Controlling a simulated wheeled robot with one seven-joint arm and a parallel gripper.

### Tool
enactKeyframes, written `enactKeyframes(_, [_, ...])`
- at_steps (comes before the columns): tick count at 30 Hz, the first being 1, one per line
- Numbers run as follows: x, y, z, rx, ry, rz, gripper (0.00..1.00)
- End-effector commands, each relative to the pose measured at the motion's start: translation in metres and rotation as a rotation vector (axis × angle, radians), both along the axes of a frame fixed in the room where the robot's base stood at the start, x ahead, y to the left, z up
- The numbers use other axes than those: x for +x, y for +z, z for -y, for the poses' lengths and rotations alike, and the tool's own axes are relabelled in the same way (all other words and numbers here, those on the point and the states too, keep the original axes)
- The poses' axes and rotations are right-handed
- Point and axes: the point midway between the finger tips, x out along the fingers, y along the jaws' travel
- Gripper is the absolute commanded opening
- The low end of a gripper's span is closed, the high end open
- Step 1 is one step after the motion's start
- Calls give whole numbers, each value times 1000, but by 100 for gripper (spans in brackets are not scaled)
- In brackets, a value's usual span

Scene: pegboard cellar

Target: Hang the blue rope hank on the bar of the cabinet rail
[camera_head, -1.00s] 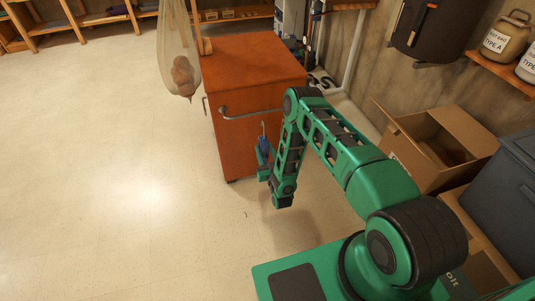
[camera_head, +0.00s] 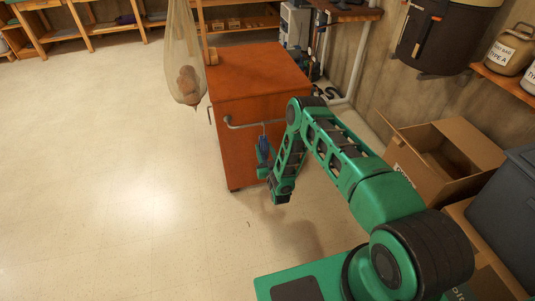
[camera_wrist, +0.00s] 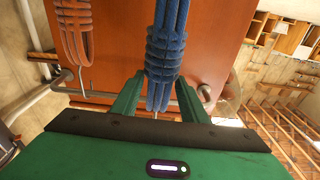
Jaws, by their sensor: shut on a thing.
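My gripper (camera_head: 264,168) is shut on the blue rope hank (camera_head: 264,144), just in front of the orange-brown cabinet (camera_head: 255,80). The hank is upright, with a thin metal hook above it. The hook's top shows level with the bar (camera_head: 248,125) of the cabinet rail; I cannot tell whether it is over or only in front of it. In the wrist view the blue hank (camera_wrist: 166,45) sits between my two green fingers (camera_wrist: 160,85), and the bar (camera_wrist: 100,94) passes behind them. My arm hides the bar's right part in the head view.
A salmon-coloured rope hank (camera_wrist: 76,35) with a wire hook is at the bar, left of the blue one in the wrist view. A net bag (camera_head: 185,65) hangs by the cabinet's left side. An open cardboard box (camera_head: 440,155) stands at right. The floor at left is clear.

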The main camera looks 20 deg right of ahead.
Motion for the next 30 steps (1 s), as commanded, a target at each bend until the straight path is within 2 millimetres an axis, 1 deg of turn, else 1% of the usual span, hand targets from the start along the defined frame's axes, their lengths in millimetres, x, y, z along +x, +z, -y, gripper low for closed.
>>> enactKeyframes(28, [65, 1, 0, 0, 0, 2, 0])
enactKeyframes(30, [65, -5, 0, 0, 0, 1, 0])
